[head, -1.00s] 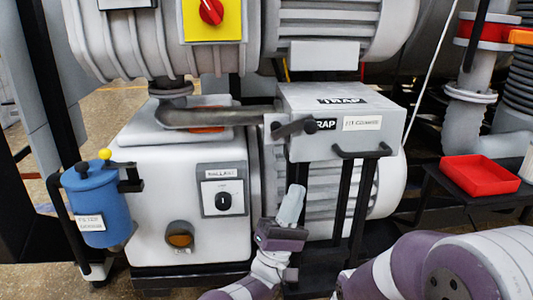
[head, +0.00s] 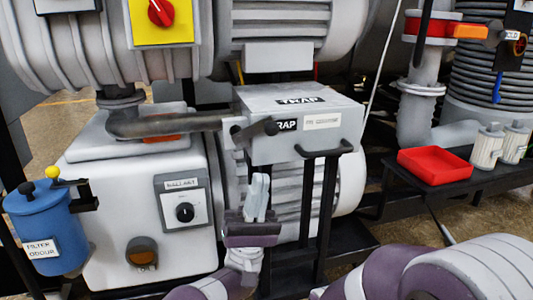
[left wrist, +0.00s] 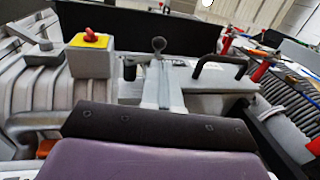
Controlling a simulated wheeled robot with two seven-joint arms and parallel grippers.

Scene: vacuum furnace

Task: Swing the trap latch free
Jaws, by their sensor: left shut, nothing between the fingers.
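The trap is a pale grey box (head: 305,140) with TRAP labels, in the middle of the head view. Its latch is a dark lever (head: 256,131) at the front left of the box, lying nearly level with a round knob at its right end. My left gripper (head: 260,178) points up just below the latch, shut and empty, with a visible gap to the lever in the head view. In the left wrist view my fingers (left wrist: 161,68) point at the box, and a round dark knob (left wrist: 158,45) shows just past their tips. My right gripper is not in view.
A dark bar handle (head: 324,150) sticks out from the box's front, right of the latch. A pipe (head: 165,124) enters from the left. A blue filter canister (head: 45,228) stands far left. A red tray (head: 434,166) and two pale canisters (head: 487,147) stand on a dark shelf at right.

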